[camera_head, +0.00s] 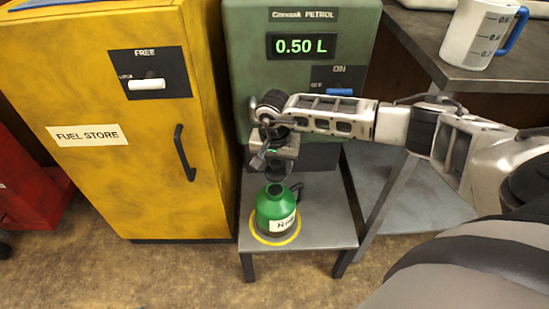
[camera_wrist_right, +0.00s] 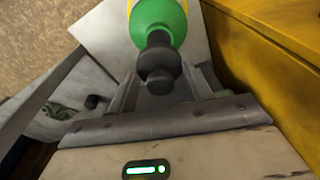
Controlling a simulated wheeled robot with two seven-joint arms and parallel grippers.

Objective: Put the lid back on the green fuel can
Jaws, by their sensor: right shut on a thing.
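The green fuel can (camera_head: 277,212) stands upright on the yellow ring of a low grey metal stand, its label facing front. It also shows at the top of the right wrist view (camera_wrist_right: 158,18). My right gripper (camera_head: 275,165) is above the can, pointing down. It is shut on a black lid (camera_wrist_right: 160,62), which sits between the fingers in the right wrist view. The lid lines up closely with the can's dark neck there; I cannot tell whether they touch. In the head view a small gap seems to show. My left gripper is not in view.
The green petrol pump (camera_head: 300,18) reads 0.50 L behind the stand (camera_head: 330,232). A yellow fuel store cabinet (camera_head: 95,80) with a black handle is close on the left. A workbench (camera_head: 435,60) with a measuring jug (camera_head: 478,35) is on the right.

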